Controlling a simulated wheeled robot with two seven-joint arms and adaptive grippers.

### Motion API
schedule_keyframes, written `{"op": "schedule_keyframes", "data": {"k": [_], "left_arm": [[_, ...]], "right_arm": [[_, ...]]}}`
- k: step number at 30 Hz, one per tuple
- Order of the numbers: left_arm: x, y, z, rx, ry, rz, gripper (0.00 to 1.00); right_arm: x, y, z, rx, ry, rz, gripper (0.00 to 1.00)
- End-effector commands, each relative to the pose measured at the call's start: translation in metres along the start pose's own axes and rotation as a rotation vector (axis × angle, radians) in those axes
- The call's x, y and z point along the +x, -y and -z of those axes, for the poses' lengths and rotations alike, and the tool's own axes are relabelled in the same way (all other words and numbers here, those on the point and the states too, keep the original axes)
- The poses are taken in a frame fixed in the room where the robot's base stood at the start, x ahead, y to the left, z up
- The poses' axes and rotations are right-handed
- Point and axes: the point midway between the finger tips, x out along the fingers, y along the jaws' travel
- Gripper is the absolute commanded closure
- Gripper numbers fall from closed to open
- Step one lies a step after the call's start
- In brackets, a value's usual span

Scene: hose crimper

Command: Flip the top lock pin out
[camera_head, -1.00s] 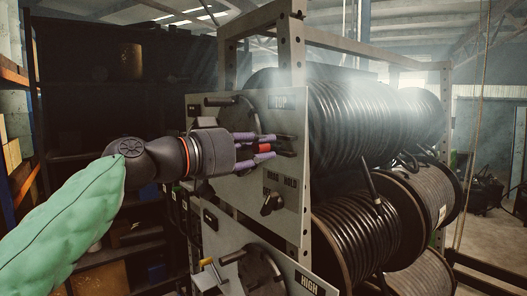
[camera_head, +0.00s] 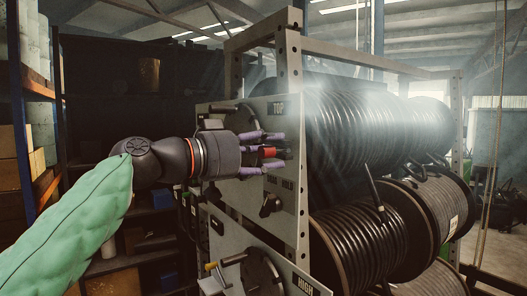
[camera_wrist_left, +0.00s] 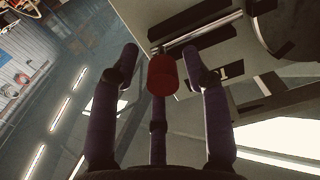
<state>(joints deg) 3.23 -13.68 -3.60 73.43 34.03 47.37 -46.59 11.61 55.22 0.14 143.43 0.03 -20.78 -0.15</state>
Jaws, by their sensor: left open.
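The top lock pin shows as a red knob (camera_head: 269,152) on the grey panel (camera_head: 232,198) below the TOP label (camera_head: 280,107). My left gripper (camera_head: 278,153) is open at the panel, its purple fingers above and below the red knob. In the left wrist view the red knob (camera_wrist_left: 162,75) sits between the spread fingers, with gaps to the side fingers. Whether the lower middle finger touches it I cannot tell. A metal rod (camera_wrist_left: 200,33) runs behind the knob. My right gripper is not in view.
A black knob (camera_head: 270,206) sits under the HOLD label. A lower panel (camera_head: 230,243) marked HIGH carries a crank. Large hose reels (camera_head: 355,235) fill the rack to the right. Dark shelving (camera_head: 110,85) stands behind on the left.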

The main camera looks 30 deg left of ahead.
Motion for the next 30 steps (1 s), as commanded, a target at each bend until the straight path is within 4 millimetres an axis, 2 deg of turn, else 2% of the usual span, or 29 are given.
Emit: {"op": "schedule_keyframes", "data": {"k": [5, 13, 21, 30], "left_arm": [[-0.012, 0.001, 0.000, 0.000, 0.000, 0.004, 0.53], [-0.059, 0.001, 0.000, 0.001, 0.000, 0.008, 0.53], [-0.093, 0.000, 0.000, 0.001, 0.001, 0.005, 0.53], [-0.114, -0.001, 0.000, -0.001, 0.001, 0.002, 0.53]], "right_arm": [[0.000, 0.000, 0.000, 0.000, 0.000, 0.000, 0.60], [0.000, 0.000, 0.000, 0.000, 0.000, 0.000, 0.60], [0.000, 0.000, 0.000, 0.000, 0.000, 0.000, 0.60], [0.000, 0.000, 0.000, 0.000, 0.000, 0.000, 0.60]]}}
